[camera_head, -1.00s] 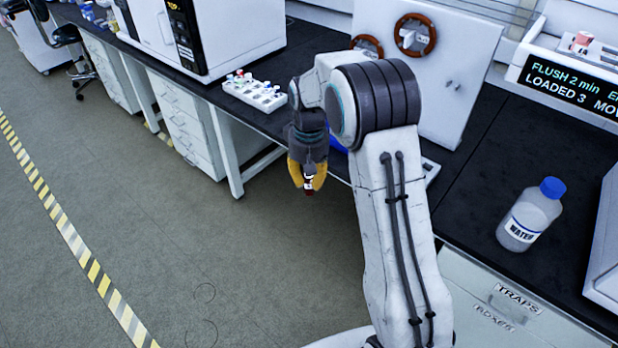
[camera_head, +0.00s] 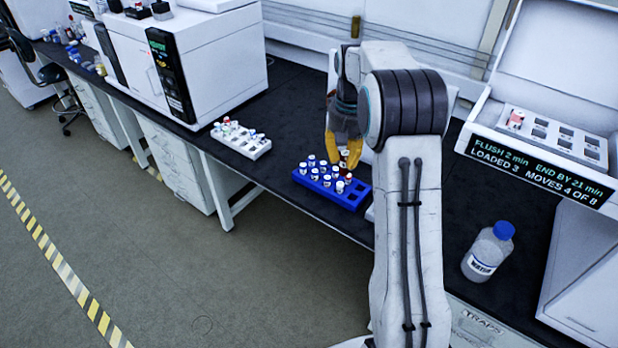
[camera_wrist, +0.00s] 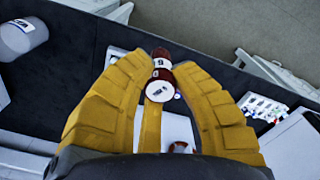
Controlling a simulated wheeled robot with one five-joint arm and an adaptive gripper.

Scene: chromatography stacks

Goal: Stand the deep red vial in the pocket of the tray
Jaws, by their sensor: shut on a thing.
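My gripper (camera_head: 344,152) has yellow fingers and is shut on the deep red vial (camera_wrist: 161,55). In the wrist view (camera_wrist: 165,66) the vial lies between the fingertips, with a white label and a pale round end facing the camera. In the head view the held vial is small and mostly hidden by the fingers. The gripper appears over the back of the blue rack; its height above it is unclear. A pale tray (camera_head: 552,129) with dark square pockets sits in the open unit at right. One pocket holds a pinkish-red vial (camera_head: 516,119); several look empty.
The blue rack (camera_head: 331,194) holds several white-capped vials. A white tray (camera_head: 237,147) with several vials stands left of it. A water bottle (camera_head: 488,250) stands at the right front. A white instrument (camera_head: 215,65) stands behind. Dark bench around the bottle is clear.

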